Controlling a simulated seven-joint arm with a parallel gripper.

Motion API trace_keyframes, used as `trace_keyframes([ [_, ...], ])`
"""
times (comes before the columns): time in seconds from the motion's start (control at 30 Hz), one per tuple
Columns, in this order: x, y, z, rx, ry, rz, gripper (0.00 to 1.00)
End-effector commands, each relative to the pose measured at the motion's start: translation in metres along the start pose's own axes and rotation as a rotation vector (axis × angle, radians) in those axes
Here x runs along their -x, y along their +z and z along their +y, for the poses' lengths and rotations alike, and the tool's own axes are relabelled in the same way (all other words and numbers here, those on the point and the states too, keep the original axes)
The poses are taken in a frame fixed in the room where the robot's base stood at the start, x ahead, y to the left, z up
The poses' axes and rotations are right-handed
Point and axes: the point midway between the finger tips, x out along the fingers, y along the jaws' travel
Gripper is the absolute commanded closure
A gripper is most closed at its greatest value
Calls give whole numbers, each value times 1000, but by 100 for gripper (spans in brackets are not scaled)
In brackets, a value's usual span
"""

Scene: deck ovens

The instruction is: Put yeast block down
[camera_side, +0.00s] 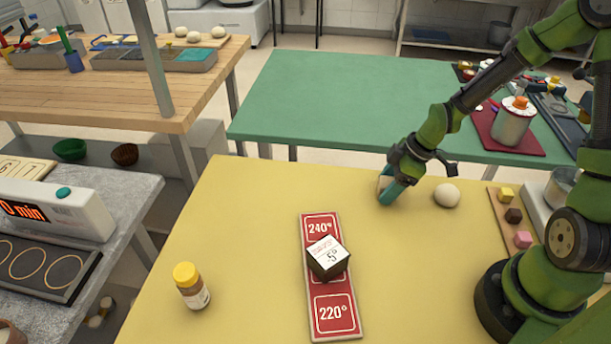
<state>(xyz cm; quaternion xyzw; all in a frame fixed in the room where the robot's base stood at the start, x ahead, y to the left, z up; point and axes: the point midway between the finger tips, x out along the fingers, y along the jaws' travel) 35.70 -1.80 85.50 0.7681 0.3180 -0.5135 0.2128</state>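My gripper (388,190) is low over the far right part of the yellow table (250,215), with its teal fingers pointing down. A pale cream block (384,183), which looks like the yeast block, sits between the fingers and is partly hidden by them. The fingers appear shut on it. I cannot tell whether the block touches the table. A round pale dough ball (446,195) lies just to the right of my gripper.
A red board (335,313) marked 240° and 220° carries a dark cube (328,258) labelled -5°. A yellow-capped jar (191,286) stands at left. A wooden strip (508,226) with small coloured cubes lies at right. The table between jar and board is clear.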

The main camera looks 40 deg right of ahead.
Motion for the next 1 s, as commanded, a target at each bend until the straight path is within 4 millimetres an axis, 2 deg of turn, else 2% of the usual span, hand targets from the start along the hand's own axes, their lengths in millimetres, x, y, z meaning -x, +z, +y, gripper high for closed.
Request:
trace_keyframes([
  [0.1,0,0,0,0,0,0,22],
  [0.37,1,-1,0,0,1,0,22],
  [0.47,7,-1,1,-1,5,1,22],
  [0.57,22,-1,2,-2,7,2,22],
  [0.8,71,0,2,-5,10,-1,22],
  [1.0,104,0,1,-2,7,-3,22],
])
